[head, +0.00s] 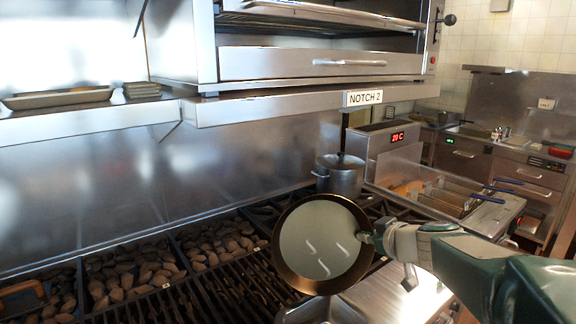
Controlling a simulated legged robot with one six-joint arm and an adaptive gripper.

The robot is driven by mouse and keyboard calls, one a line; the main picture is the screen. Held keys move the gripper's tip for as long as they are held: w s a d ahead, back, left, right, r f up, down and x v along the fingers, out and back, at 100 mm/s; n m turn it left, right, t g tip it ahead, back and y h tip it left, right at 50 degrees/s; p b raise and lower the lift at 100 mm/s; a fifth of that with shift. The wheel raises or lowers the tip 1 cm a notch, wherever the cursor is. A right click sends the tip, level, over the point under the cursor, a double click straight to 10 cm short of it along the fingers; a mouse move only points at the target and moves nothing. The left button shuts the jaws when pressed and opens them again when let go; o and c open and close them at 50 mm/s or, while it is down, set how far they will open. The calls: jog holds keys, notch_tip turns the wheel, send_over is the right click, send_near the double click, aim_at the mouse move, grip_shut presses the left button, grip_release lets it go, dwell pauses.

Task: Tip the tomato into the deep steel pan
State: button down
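My gripper (374,238) is at the right side of a round frying pan (322,246) with a dark coppery rim and a pale grey face. It seems shut on the pan's handle, which is mostly hidden. The frying pan is raised above the grill and tilted steeply, with its pale face toward the camera. No tomato shows on it or elsewhere. A steel vessel (322,312) shows partly below the frying pan at the bottom edge. It may be the deep steel pan, but its inside is hidden.
A lidded steel pot (340,174) stands behind the frying pan. Grill grates with coals (130,268) fill the left. A fryer (440,190) with baskets is at right. A steel shelf (290,104) and oven (315,64) overhang the back.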

jog(key=shift+s+r, duration=0.1)
jog(key=shift+s, duration=0.05)
jog(key=shift+s+r+n+t+y, duration=0.15)
jog(key=shift+s+r+n+t, duration=0.05)
jog(key=shift+s+t, duration=0.45)
jog(key=shift+s+r+n+t+y, duration=0.15)
jog(key=shift+s+n+t, duration=0.05)
jog(key=shift+s+t, duration=0.45)
jog(key=w+f+m+g+h, duration=0.1)
jog(key=w+f+m+g, duration=0.2)
jog(key=w+g, duration=0.6)
jog(key=shift+w+f+g+h, duration=0.2)
jog(key=shift+f+g+h, duration=0.2)
jog(key=shift+f+g, duration=1.3)
dwell(1.2)
jog(key=shift+s+r+g, duration=0.1)
jog(key=shift+r+g, duration=0.2)
jog(key=shift+g, duration=0.1)
